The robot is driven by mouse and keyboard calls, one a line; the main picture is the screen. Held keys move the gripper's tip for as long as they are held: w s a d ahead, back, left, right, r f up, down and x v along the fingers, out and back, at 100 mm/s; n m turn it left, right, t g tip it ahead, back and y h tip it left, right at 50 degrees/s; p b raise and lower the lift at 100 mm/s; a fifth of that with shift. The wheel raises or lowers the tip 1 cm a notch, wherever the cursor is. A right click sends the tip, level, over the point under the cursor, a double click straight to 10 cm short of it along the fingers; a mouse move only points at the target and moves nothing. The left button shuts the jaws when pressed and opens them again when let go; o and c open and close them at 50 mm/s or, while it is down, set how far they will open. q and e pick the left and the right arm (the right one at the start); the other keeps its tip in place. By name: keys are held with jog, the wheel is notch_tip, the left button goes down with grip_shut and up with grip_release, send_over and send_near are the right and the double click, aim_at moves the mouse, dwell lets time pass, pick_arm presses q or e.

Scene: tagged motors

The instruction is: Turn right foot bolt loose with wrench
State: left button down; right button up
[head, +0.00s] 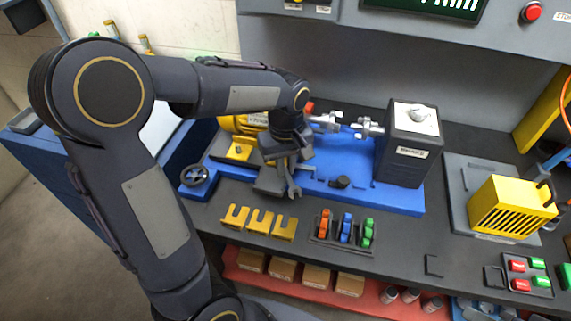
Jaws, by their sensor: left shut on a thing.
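The yellow motor (240,148) sits on the left part of the blue base plate (403,200), partly covered by my left arm. My left gripper (277,184) points down in front of the motor's right end. It is shut on a grey wrench (294,187), whose forked end shows at the gripper's right side. The right foot bolt is hidden behind the gripper and arm, and I cannot tell whether the wrench touches it. My right gripper is not in view.
A dark tagged machine (408,155) stands right of the shaft couplings (345,124). In front are yellow forked brackets (259,221) and a rack of coloured pieces (343,243). A yellow slatted box (508,207) sits at right. The dark bench top (405,238) has free room between.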

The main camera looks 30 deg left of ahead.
pick_arm(q)
jog(key=shift+r+p, duration=0.4)
jog(key=shift+r, duration=0.15)
jog(key=shift+r+p, duration=0.85)
jog(key=shift+r, duration=0.15)
jog(key=s+a+m+p, duration=0.2)
jog(key=a+m, duration=0.6)
jog(key=m, duration=0.5)
jog(key=shift+a+m, duration=0.15)
jog(key=shift+m, duration=0.15)
jog(key=shift+s, duration=0.1)
